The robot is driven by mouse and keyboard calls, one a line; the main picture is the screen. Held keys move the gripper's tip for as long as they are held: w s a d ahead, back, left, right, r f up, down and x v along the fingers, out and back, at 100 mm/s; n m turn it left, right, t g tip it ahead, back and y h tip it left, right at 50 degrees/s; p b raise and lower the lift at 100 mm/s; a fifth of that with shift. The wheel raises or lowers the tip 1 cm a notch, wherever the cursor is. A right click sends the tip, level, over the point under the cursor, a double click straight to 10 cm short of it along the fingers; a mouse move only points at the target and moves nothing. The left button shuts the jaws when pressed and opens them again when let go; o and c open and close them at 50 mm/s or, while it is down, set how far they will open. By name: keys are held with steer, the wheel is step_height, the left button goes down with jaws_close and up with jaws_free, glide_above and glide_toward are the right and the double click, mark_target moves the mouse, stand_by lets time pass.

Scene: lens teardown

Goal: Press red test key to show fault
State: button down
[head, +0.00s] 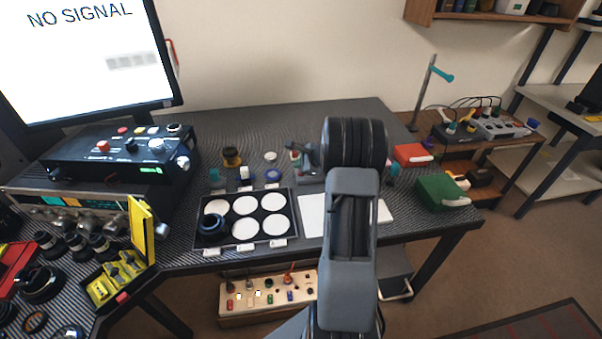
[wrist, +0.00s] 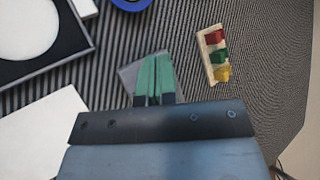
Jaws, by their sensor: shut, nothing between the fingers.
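In the wrist view, a small cream strip carries three coloured keys: a red key (wrist: 214,36) at the far end, a green key (wrist: 219,55) in the middle and a yellow key (wrist: 222,73) at the near end. My gripper (wrist: 155,60) is shut, with its green fingers together and nothing between them. Its tips are to the left of the keys in the picture, apart from them, over a grey flat piece (wrist: 128,76). My arm covers much of this part of the table in the head view, and I cannot make out the key strip there. The monitor (head: 85,65) reads "NO SIGNAL".
A black tray with white discs (head: 287,197) stands left of my arm, beside a white sheet (head: 312,222). A control box (head: 95,168) sits below the monitor. A red box (head: 411,154) and a green box (head: 440,192) stand at the table's right end.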

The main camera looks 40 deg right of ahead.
steer(key=shift+f+b, duration=0.25)
steer(key=shift+b, duration=0.05)
steer(key=shift+f, duration=0.15)
stand_by(0.4)
steer(key=shift+f+b, duration=0.45)
steer(key=shift+b, duration=0.2)
stand_by(0.5)
steer(key=shift+r, duration=0.2)
steer(key=shift+r+p, duration=0.6)
steer(key=shift+r, duration=0.1)
steer(key=shift+r, duration=0.1)
steer(key=shift+r+p, duration=1.9)
steer(key=shift+r, duration=0.5)
